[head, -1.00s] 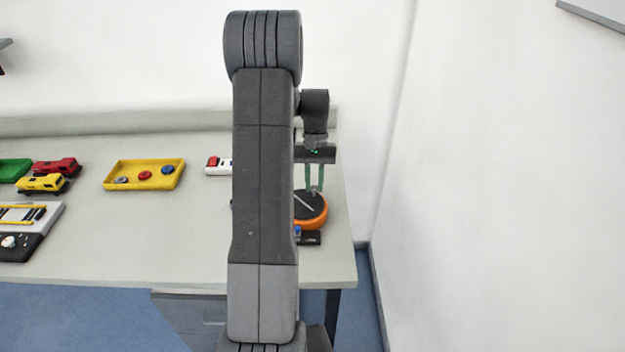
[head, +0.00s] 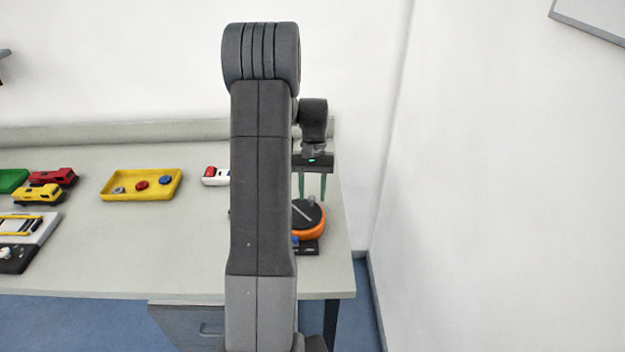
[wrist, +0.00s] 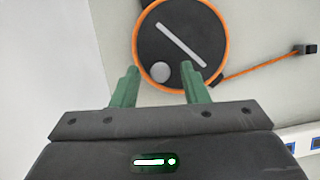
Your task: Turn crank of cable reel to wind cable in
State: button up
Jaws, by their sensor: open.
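The cable reel (head: 308,222) is a black disc with an orange rim, near the right end of the table. It also shows in the wrist view (wrist: 190,66), with a pale bar across its top. Its grey round crank knob (wrist: 161,71) stands near the disc's edge and also shows in the head view (head: 311,201). My gripper (head: 312,198) is above the reel, pointing down, with its green fingers apart. In the wrist view the knob appears between the fingertips, with gaps on both sides. The orange cable (wrist: 262,66) runs right to a black plug (wrist: 308,48).
A black block with a blue part (head: 308,247) sits in front of the reel. A red-and-white vehicle (head: 216,176), a yellow tray (head: 128,195) and toy trucks (head: 38,195) stand further left. A wall rises beyond the table's right edge. My arm hides part of the table.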

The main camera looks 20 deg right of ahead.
jog(key=b+v, duration=0.1)
jog(key=v, duration=1.2)
jog(key=shift+r, duration=0.3)
jog(key=shift+w, duration=0.15)
